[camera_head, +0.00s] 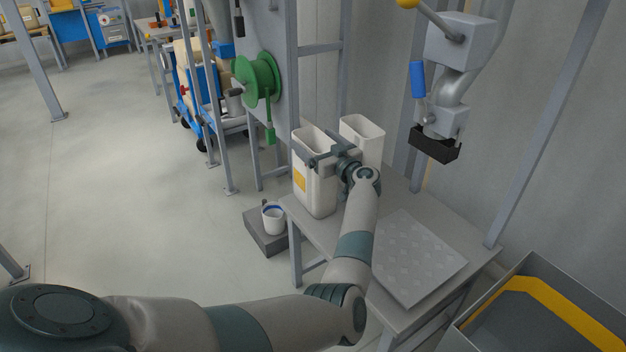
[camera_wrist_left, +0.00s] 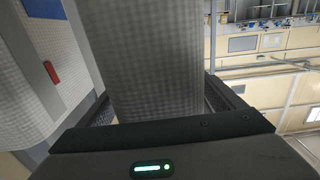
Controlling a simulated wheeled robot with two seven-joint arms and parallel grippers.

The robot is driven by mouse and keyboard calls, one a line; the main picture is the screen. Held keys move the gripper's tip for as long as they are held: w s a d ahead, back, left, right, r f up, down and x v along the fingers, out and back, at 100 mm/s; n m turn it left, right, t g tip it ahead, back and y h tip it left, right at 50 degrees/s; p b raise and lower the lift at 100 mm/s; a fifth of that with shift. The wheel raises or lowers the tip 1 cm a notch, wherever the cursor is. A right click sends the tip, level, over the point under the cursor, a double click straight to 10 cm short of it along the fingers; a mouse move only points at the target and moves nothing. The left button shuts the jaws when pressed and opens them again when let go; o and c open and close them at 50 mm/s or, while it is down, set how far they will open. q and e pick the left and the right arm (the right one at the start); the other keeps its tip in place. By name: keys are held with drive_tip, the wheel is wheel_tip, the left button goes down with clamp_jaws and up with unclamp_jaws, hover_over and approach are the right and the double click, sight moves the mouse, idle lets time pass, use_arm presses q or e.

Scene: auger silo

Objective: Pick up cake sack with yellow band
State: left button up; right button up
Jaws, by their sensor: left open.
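An open-topped white sack with a yellow patch on its side (camera_head: 300,179) stands upright on the grey table. A second white sack (camera_head: 362,129) stands behind it to the right; no yellow shows on it. My left gripper (camera_head: 318,160) is at the upper part of the yellow-marked sack, with its jaws open. In the left wrist view, a pale woven surface (camera_wrist_left: 154,70) lies between the two fingers of the left gripper (camera_wrist_left: 160,100). I cannot tell whether the fingers touch it. My right gripper is not in view.
A grey textured plate (camera_head: 418,257) lies on the table (camera_head: 480,262). A spout with a black clamp (camera_head: 435,146) hangs above. A green reel (camera_head: 257,80) is behind the sacks. A white mug (camera_head: 273,218) stands on a low block. A yellow-edged bin (camera_head: 545,300) is at lower right.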

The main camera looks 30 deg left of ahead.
use_arm(q)
drive_tip(key=shift+r, duration=0.15)
drive_tip(key=shift+c, duration=0.3)
drive_tip(key=c, duration=1.4)
